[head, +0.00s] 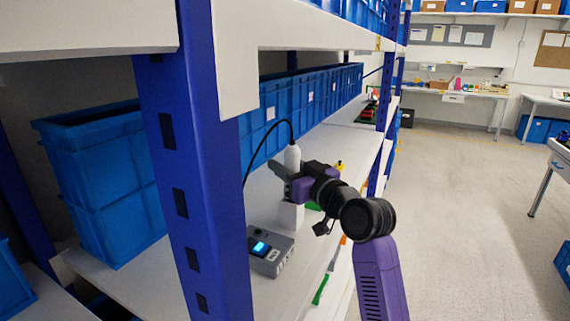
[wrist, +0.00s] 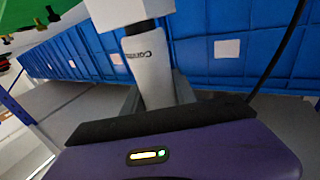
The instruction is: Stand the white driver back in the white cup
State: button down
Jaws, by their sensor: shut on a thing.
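The white driver (head: 292,158) stands roughly upright in my gripper (head: 288,186), with a black cable rising from its top. My gripper is shut on the driver's body. In the wrist view, the driver (wrist: 148,68) shows lettering on its side and rises from the jaws (wrist: 150,112). The white cup (head: 290,216) stands on the shelf directly below my gripper; it also shows at the top of the wrist view (wrist: 125,10). The driver's dark end is close against the cup's edge there. I cannot tell whether the tip is inside the cup.
A grey control box (head: 270,252) with a lit blue display sits on the shelf (head: 218,290) before the cup. Blue bins (head: 300,105) line the back. A blue rack post (head: 205,170) stands at left. The floor (head: 455,200) to the right is open.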

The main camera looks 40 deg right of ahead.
jog(key=shift+f+b, duration=0.35)
jog(key=shift+f, duration=0.1)
dwell(1.1)
jog(key=c, duration=0.9)
grip_release()
jog(key=shift+f, duration=0.15)
jog(key=s+a, duration=0.1)
jog(key=s, duration=0.6)
jog(key=shift+s+b, duration=0.35)
jog(key=shift+b, duration=0.1)
jog(key=shift+f, duration=0.1)
